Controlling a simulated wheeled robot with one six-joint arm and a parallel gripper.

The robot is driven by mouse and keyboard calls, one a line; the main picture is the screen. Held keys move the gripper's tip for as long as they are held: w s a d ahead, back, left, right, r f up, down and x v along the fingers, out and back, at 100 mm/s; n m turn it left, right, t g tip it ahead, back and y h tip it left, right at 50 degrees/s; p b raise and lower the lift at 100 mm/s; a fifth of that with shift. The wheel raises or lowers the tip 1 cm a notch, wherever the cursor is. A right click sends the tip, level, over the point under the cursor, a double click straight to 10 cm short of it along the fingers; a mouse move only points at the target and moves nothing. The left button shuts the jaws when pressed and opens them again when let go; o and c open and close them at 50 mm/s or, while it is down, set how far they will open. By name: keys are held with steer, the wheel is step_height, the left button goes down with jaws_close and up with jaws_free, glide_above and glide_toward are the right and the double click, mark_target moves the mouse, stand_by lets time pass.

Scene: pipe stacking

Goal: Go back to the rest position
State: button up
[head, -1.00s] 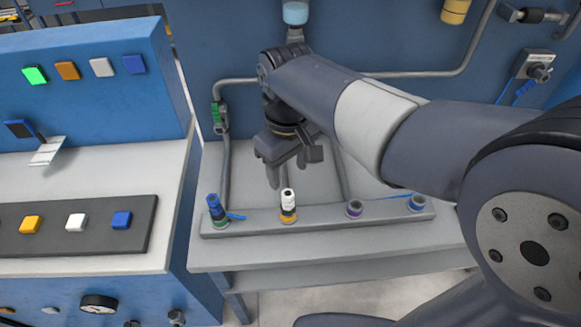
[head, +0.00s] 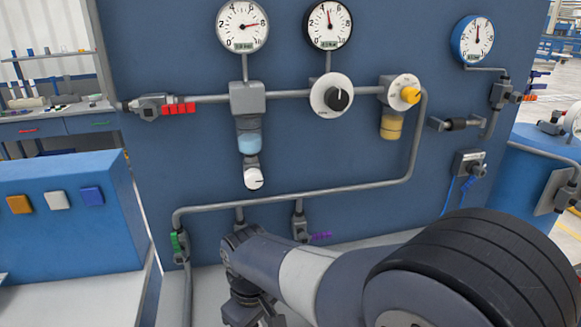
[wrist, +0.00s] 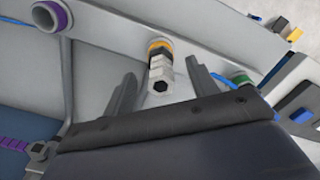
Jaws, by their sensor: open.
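My gripper (wrist: 160,75) is open, and its two dark fingers show apart in the wrist view. A short stack of fittings (wrist: 160,72), white-grey with a hexagonal hole in its end, stands on a yellow ring between and beyond the fingertips. The fingers look clear of it. The grey rail (wrist: 110,30) carries the stack, a purple ring (wrist: 52,18) and a green-ringed fitting (wrist: 240,83). In the head view my gripper is only partly visible at the bottom edge, with its fingertips cut off. The rail and stack are out of that view.
A blue panel (head: 170,60) with gauges, valves and grey pipes (head: 310,193) stands behind my arm. A blue console (head: 60,240) with coloured buttons is at the left. A grey table top (head: 85,300) lies at lower left.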

steer(key=shift+f, duration=0.95)
steer(key=shift+r, duration=0.5)
steer(key=shift+f, duration=0.15)
step_height(320, 180, up, 10)
steer(key=shift+f+p, duration=0.25)
steer(key=shift+p, duration=0.1)
step_height(320, 180, down, 10)
steer(key=shift+f+b, duration=0.2)
steer(key=shift+b, duration=0.2)
step_height(320, 180, up, 4)
steer(key=shift+f+p, duration=0.1)
steer(key=shift+p, duration=1.1)
step_height(320, 180, up, 9)
steer(key=p, duration=0.7)
steer(key=shift+w+a, duration=0.1)
